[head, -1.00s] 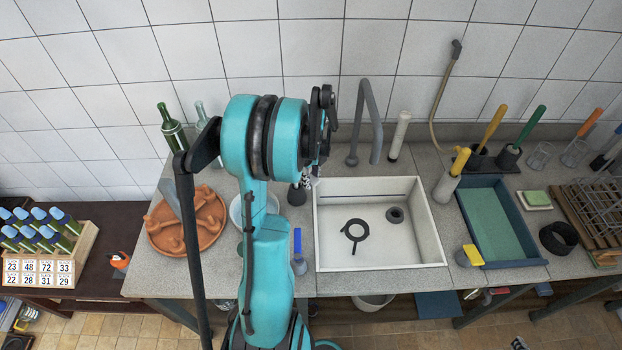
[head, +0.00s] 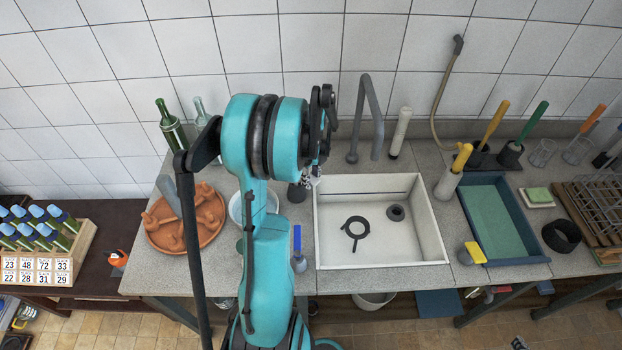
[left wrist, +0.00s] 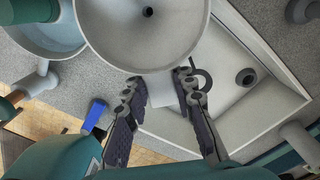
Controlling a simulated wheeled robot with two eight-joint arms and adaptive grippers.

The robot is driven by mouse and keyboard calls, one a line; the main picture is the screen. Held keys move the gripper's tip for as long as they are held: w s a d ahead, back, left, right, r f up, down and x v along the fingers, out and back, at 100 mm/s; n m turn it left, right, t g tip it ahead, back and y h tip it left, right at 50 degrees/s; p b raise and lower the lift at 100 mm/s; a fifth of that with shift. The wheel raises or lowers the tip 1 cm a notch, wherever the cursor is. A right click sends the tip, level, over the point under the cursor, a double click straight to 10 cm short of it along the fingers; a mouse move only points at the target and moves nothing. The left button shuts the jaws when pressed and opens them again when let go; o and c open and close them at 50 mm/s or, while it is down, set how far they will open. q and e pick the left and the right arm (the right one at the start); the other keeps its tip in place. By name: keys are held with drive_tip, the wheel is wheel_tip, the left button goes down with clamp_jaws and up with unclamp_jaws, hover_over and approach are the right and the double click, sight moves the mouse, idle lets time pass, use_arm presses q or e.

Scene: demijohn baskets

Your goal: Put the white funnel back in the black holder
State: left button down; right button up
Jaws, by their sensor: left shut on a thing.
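The white funnel (left wrist: 140,35) shows large at the top of the left wrist view, its wide mouth towards the camera and a dark hole at its centre. My left gripper (left wrist: 158,93) is shut on it at the near side, where a pale piece shows between the fingers. In the head view my left arm hides the funnel and most of the gripper. I cannot tell which is the black holder. My right gripper is not in view.
The white sink (head: 432,230) has a tall grey tap (head: 365,110) behind it. A bowl (head: 236,208), a terracotta dish (head: 165,240) and green bottles (head: 170,125) stand to the left. A blue tray (head: 525,240) and brushes in holders stand to the right. The sink floor is mostly clear.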

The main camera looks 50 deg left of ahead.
use_arm(q)
drive_tip(key=shift+f+b, duration=0.75)
drive_tip(key=shift+f, duration=0.4)
drive_tip(key=shift+f+b, duration=0.25)
drive_tip(key=shift+b, duration=0.2)
drive_tip(key=c, duration=1.2)
unclamp_jaws()
drive_tip(key=shift+o, duration=0.2)
drive_tip(key=shift+r, duration=0.1)
wheel_tip(320, 180, up, 12)
drive_tip(key=shift+f, duration=0.1)
